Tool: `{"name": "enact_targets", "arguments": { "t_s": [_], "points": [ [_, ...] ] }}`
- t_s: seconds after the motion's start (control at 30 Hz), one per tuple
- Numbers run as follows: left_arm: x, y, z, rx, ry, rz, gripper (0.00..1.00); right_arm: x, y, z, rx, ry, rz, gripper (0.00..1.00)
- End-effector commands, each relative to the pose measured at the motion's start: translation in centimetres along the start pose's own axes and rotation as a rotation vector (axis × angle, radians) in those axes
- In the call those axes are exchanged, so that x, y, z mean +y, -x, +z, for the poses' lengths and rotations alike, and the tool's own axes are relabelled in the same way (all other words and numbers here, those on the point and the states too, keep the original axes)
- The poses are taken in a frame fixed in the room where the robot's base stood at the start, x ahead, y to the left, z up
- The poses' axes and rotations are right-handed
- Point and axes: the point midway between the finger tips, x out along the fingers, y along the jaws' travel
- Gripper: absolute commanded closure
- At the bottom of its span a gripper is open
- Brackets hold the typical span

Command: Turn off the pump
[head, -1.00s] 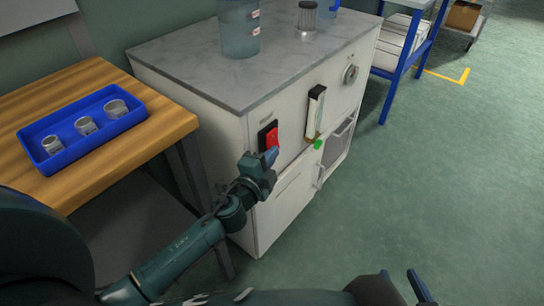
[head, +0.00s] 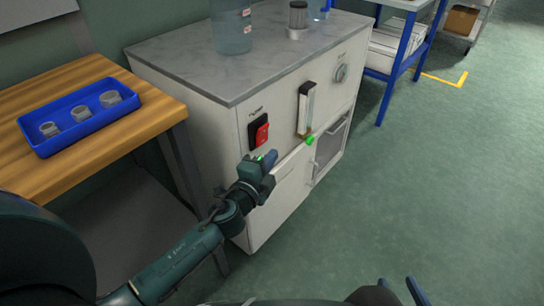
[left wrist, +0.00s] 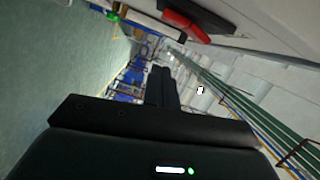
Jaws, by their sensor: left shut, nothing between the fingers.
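The pump's switch, a red rocker (head: 262,133) in a black housing, is on the front of the white cabinet (head: 226,140). It shows sharply tilted at the top of the left wrist view (left wrist: 190,25). I cannot tell for sure which way the rocker is pressed. My left gripper (head: 271,157) is shut and empty, just below the switch and apart from it; its closed fingers show in the left wrist view (left wrist: 162,86). My right gripper (head: 399,290) is at the bottom edge of the head view, fingers apart, mostly cut off.
Right of the switch are a flow tube (head: 306,108), a green knob (head: 309,140) and a round dial (head: 341,73). A blue tray (head: 50,150) with 3 small cups stands on the wooden table (head: 160,116). The floor at right is clear.

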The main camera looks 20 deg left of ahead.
Motion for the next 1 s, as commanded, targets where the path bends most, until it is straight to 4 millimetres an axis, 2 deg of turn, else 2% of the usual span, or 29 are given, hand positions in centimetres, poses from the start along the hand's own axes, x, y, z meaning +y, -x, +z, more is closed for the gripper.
{"name": "enact_targets", "arguments": {
  "t_s": [0.03, 0.2, 0.4, 0.6, 1.0],
  "points": [
    [0.3, 1.6, 0.1, -0.001, 0.0, 0.007, 1.0, 0.0, 0.0, 0.0, -0.001, 0.0, 0.0, 0.64],
    [0.5, 5.1, 0.1, -0.001, 0.001, 0.005, 1.0, -0.1, -0.1, 0.3, -0.002, 0.001, -0.002, 0.64],
    [0.5, 7.7, 0.1, -0.001, -0.001, 0.004, 1.0, -0.3, -0.3, 0.4, -0.004, 0.007, -0.007, 0.64],
    [0.4, 8.6, 0.1, 0.0, -0.002, 0.003, 1.0, -0.4, -0.5, 0.2, 0.003, 0.012, -0.011, 0.64],
    [0.4, 8.5, 0.0, 0.0, -0.002, 0.003, 1.0, -0.4, -0.5, 0.3, 0.001, 0.014, -0.011, 0.64]
  ]
}}
